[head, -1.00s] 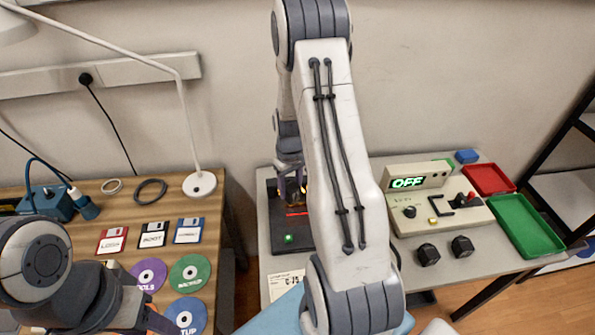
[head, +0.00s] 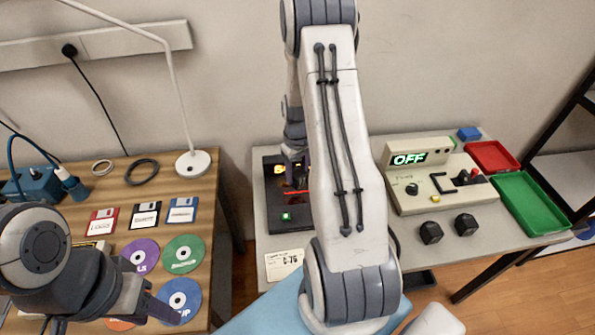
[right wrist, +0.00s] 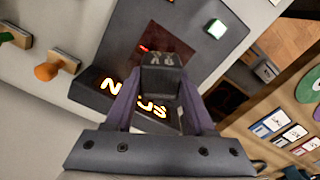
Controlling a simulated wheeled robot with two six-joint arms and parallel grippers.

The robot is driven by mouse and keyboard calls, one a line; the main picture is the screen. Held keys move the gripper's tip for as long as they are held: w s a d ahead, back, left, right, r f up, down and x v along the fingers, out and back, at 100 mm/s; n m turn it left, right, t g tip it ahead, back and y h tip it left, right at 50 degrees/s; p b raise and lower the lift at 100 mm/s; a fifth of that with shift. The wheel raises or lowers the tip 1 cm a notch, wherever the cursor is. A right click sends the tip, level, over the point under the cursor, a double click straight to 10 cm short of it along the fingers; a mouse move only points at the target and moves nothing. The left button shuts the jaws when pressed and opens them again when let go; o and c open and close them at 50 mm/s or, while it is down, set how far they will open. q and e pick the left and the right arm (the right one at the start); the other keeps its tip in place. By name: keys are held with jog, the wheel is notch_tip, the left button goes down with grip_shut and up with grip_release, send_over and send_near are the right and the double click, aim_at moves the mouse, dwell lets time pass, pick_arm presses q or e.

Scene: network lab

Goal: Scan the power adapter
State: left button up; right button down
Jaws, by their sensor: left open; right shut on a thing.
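My right gripper (right wrist: 160,105) is shut on a black power adapter (right wrist: 163,80) with metal prongs. It holds the adapter over the dark scanner (right wrist: 95,98), near a short red light line. I cannot tell whether the adapter touches the scanner. In the head view the scanner (head: 288,220) stands on the grey table, and my right arm hides most of the right gripper (head: 296,175). The scanner has a lit green button (right wrist: 215,28) and a glowing orange display (right wrist: 118,98), partly hidden by the gripper. My left gripper (head: 155,308) is open and empty above the discs at lower left.
Two black blocks (head: 448,228) sit on the grey table before a beige console (head: 435,180) reading OFF. Red (head: 490,156) and green (head: 530,205) trays are at right. Floppy disks, discs and a lamp (head: 193,163) occupy the wooden table. A gap separates the tables.

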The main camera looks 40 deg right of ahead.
jog(key=shift+r, duration=0.1)
notch_tip(320, 180, up, 6)
jog(key=p, duration=0.5)
dwell(0.4)
